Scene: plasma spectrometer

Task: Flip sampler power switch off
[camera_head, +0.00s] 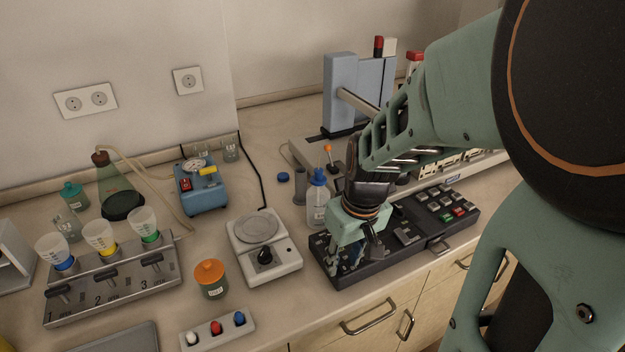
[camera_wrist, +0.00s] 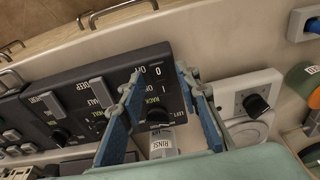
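The black control panel (camera_head: 395,250) lies near the counter's front edge, and it also fills the left of the wrist view (camera_wrist: 62,80). Its end in the wrist view carries the marks 0, 1, OFF and ON, with RACK and LIFT beside them. My gripper (camera_head: 348,262) is pointed down over the panel's left end. In the wrist view its two blue fingers (camera_wrist: 159,76) are apart, either side of these marks. A black knob (camera_wrist: 157,115) shows between them.
A white device with a black knob (camera_head: 265,257) stands left of the panel; it also shows in the wrist view (camera_wrist: 256,105). A blue-capped bottle (camera_head: 317,208) stands close behind my gripper. An orange-lidded jar (camera_head: 211,278) is further left. Drawer handles (camera_head: 368,318) project below the counter.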

